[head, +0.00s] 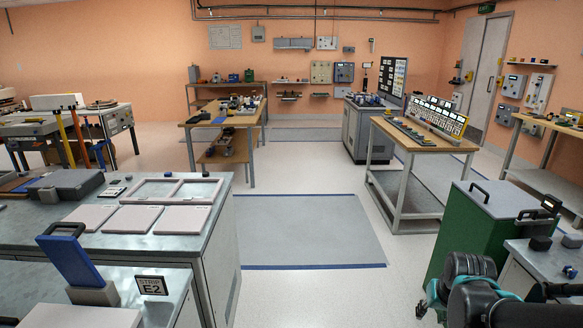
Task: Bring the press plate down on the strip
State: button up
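A blue plate (72,262), which looks like the press plate, stands raised and tilted at the lower left. It has a black handle (60,229) at its upper end and a grey block (95,293) at its foot. A small sign (152,285) beside it reads "STRIP E2". A pale flat block (80,317) lies in front, cut off by the picture edge. I cannot make out the strip itself. My gripper (428,300) is at the lower right, far from the plate, partly behind my dark arm. Its fingers are too small and hidden to judge.
A grey bench (222,215) with pale panels and frames stands behind the plate. A green cabinet (470,225) is on the right, near my arm. Open floor (310,290) and a blue-edged grey mat (305,230) lie between them. Worktables stand farther back.

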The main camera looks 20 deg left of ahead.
aim_at(66, 253)
jog(key=i+u, duration=0.2)
jog(key=u, duration=0.2)
jog(key=i+u, duration=0.15)
jog(key=u, duration=0.25)
jog(key=i+l+u, duration=0.15)
jog(key=u, duration=0.25)
jog(key=i+l+u, duration=0.15)
jog(key=u, duration=0.25)
jog(key=i+l+u, duration=0.15)
jog(key=u, duration=0.25)
jog(key=i+l+u, duration=0.2)
jog(key=u, duration=0.25)
jog(key=i+l+u, duration=0.1)
jog(key=l+u, duration=1.25)
jog(key=k+l+u, duration=0.15)
jog(key=l, duration=0.25)
jog(key=l+u, duration=0.15)
jog(key=l, duration=0.2)
jog(key=k+l+u, duration=0.15)
jog(key=l, duration=0.2)
jog(key=k+l+u, duration=0.15)
jog(key=l, duration=0.2)
jog(key=k+l+u, duration=0.2)
jog(key=k+l, duration=0.05)
jog(key=l, duration=0.05)
